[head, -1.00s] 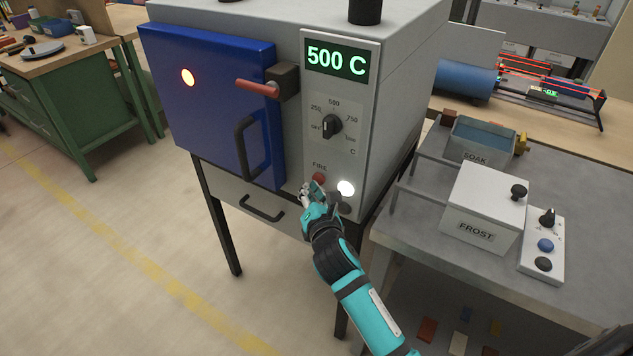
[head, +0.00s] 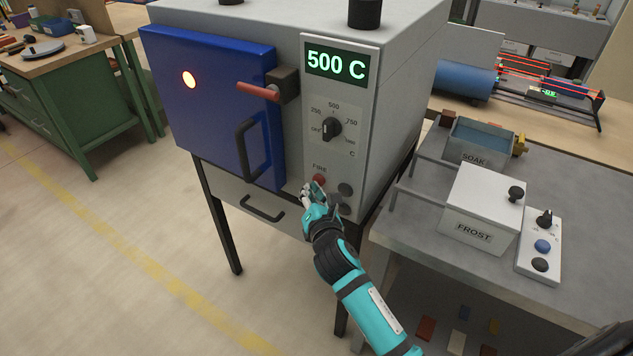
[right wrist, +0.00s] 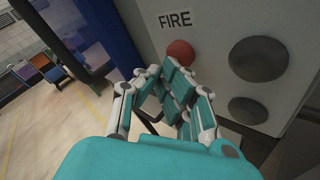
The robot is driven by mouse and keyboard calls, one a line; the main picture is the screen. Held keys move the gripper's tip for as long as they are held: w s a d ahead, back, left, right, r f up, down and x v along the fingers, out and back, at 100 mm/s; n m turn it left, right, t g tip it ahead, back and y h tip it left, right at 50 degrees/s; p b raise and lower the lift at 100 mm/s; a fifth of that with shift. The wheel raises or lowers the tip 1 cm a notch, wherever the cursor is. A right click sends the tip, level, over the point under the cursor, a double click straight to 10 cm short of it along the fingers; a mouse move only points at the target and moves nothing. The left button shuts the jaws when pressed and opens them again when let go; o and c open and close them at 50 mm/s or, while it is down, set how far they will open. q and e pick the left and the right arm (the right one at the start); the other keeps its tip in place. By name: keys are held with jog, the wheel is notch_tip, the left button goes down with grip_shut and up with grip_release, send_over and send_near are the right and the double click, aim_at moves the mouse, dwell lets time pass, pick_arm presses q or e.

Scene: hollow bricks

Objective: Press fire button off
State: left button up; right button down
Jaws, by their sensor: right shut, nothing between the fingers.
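The red fire button (head: 319,179) is on the lower front panel of the kiln, under the label FIRE. It also shows in the right wrist view (right wrist: 181,53), just beyond my fingertips. My right gripper (head: 309,190) is shut and empty, with its fingertips at or just below the button; I cannot tell whether they touch it. The round lamp (head: 345,190) right of the button is dark, as it is in the right wrist view (right wrist: 259,59). The display (head: 337,63) reads 500 C in green. My left gripper is not in view.
The kiln's blue door (head: 215,105) is shut, with a glowing peephole and a red handle. A bench (head: 400,215) to the right carries the FROST box (head: 485,208), the SOAK tray (head: 480,140) and a small control box (head: 540,246). The floor at left is clear.

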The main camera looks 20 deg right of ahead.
jog(key=s+a, duration=0.3)
jog(key=a, duration=0.1)
jog(key=shift+s+a, duration=0.35)
jog(key=shift+a, duration=0.05)
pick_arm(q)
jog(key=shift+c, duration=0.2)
pick_arm(e)
jog(key=shift+f, duration=0.1)
dwell(1.7)
